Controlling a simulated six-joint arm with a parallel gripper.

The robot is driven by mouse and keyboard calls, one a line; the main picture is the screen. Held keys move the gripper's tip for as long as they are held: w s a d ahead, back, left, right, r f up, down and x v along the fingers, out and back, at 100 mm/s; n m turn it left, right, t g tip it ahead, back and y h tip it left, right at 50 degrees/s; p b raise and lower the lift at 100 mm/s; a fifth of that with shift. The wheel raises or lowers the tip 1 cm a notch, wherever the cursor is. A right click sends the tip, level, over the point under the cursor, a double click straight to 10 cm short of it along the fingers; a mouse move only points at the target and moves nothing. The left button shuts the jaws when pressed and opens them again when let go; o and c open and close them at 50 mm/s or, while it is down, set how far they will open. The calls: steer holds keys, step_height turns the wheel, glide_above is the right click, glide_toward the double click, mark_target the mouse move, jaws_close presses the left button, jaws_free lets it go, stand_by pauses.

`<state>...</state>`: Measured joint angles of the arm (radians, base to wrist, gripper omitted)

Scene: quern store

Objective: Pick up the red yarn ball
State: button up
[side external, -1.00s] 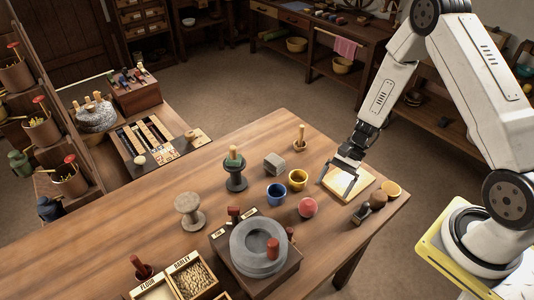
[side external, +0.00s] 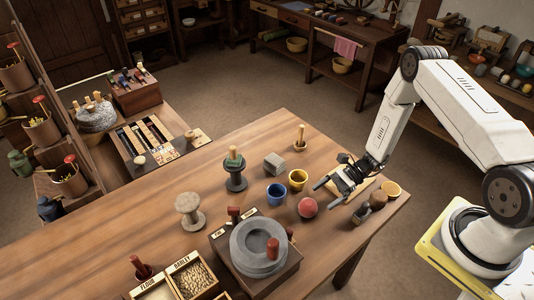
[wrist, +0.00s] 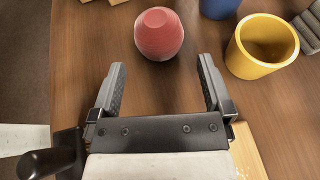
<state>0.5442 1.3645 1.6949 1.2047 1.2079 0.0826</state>
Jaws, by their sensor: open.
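The red yarn ball (side external: 308,207) sits on the wooden table, in front of the blue and yellow cups. In the wrist view the red ball (wrist: 159,34) lies just beyond my fingertips, roughly centred between them and apart from both. My gripper (side external: 325,194) is low over the table to the right of the ball, its two fingers spread and pointing toward it. In the wrist view my gripper (wrist: 162,66) is open with nothing between the fingers.
A yellow cup (side external: 298,180) and a blue cup (side external: 276,194) stand close behind the ball. A stone quern (side external: 258,247) on a dark base is at the front left. Table left of the ball is partly clear.

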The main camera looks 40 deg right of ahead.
mark_target(314, 201)
steer(key=shift+x, duration=3.5)
steer(key=c, duration=1)
steer(key=shift+r, duration=0.1)
steer(key=shift+r, duration=0.75)
steer(key=s+r, duration=0.3)
steer(key=s, duration=0.1)
steer(key=s+r, duration=0.4)
steer(key=s, duration=0.1)
steer(key=s+d+r, duration=0.1)
steer(key=s+r, duration=0.3)
steer(key=s, duration=0.1)
steer(key=shift+r, duration=0.15)
